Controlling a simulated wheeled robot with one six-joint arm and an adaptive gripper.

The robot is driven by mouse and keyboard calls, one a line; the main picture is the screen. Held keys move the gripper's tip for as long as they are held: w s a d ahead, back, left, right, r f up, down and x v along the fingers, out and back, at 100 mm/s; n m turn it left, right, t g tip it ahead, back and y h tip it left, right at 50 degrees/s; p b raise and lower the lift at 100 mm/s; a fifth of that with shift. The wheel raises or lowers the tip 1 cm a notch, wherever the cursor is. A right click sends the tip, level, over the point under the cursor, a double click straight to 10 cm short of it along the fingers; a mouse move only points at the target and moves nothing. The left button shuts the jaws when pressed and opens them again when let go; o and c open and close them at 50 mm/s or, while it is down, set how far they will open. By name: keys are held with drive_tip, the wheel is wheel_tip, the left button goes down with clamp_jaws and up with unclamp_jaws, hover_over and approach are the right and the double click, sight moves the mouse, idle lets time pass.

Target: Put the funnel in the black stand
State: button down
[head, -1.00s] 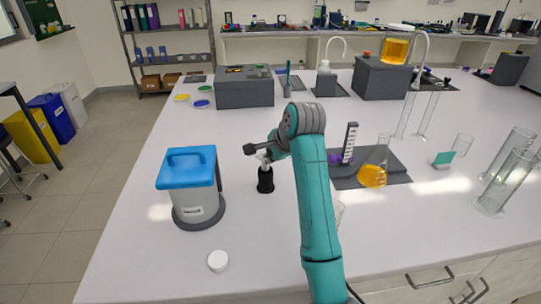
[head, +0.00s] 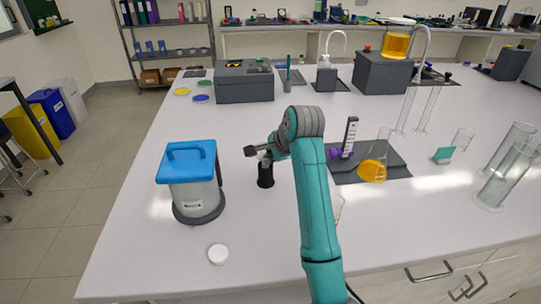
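The black stand (head: 265,178) is a small dark upright holder on the white bench, left of my teal arm. My gripper (head: 262,154) is right above it, small and partly covered by my wrist. A small pale piece, which may be the funnel (head: 265,159), shows between my gripper and the top of the stand. I cannot tell whether it rests in the stand or is held just above it. The fingertips are too small to tell open from shut.
A blue-lidded container (head: 192,180) stands left of the stand, with a white cap (head: 218,254) in front. On the right are a flask of orange liquid (head: 374,160) on a dark mat (head: 396,172) and glass cylinders (head: 505,177). A clear vessel is partly hidden behind my arm.

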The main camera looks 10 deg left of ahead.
drive_tip(key=shift+f, duration=1.2)
drive_tip(key=c, duration=1.2)
unclamp_jaws()
drive_tip(key=shift+c, duration=0.2)
